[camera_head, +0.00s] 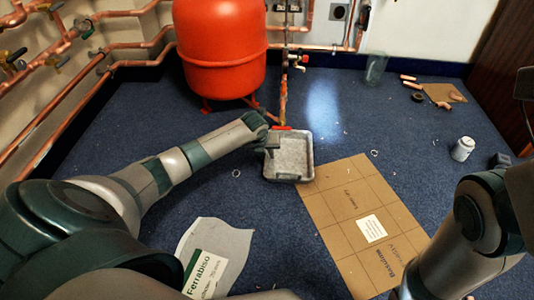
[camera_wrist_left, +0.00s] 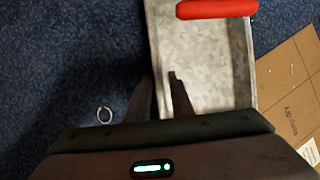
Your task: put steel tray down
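The steel tray (camera_head: 306,176) is a shallow grey rectangular pan, seen near the middle of the head view. It also shows in the left wrist view (camera_wrist_left: 208,75). My left gripper (camera_head: 268,141) is at the tray's left side. In the left wrist view its two fingers (camera_wrist_left: 160,82) straddle the tray's left wall, one outside and one inside. I cannot tell whether they press on the wall, or whether the tray rests fully on the carpet. My right arm shows at the right of the head view, with its gripper out of the picture.
A red-handled item (camera_wrist_left: 217,9) lies at the tray's far end. Cardboard (camera_head: 345,215) lies right of the tray, and a paper bag (camera_head: 222,250) nearer me. A red tank (camera_head: 220,55) stands behind. A white can (camera_head: 463,149) is at the right.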

